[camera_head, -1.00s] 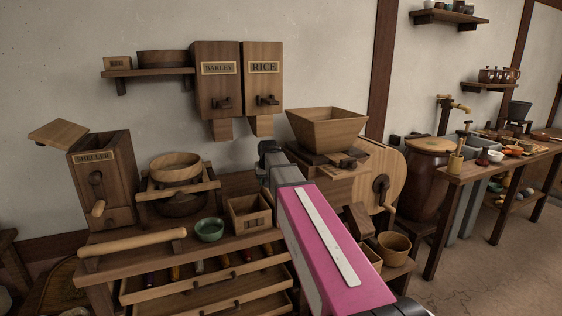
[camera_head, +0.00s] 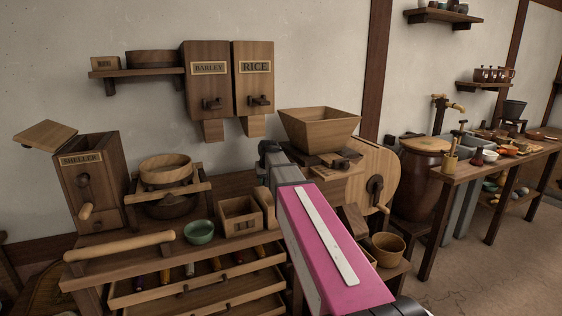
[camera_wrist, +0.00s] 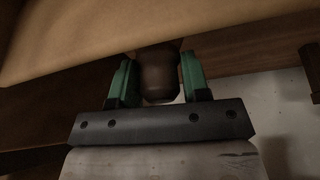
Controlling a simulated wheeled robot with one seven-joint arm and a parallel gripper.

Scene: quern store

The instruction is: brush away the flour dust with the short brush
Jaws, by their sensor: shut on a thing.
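In the wrist view my gripper (camera_wrist: 160,82) has its green fingers closed around a brown, rounded wooden piece (camera_wrist: 158,77). It looks like the short brush's handle, but no bristles show. In the head view my pink and grey arm reaches toward the hand mill with its square wooden hopper (camera_head: 320,128), and my fingers are hidden there. I cannot make out any flour dust in either view.
The bench holds a sheller (camera_head: 88,180), a green bowl (camera_head: 199,231), a small box (camera_head: 240,216) and a rolling pin (camera_head: 120,245). Open drawers (camera_head: 195,290) jut out in front. A wooden tub (camera_head: 388,248) sits right of my arm. Floor at right is clear.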

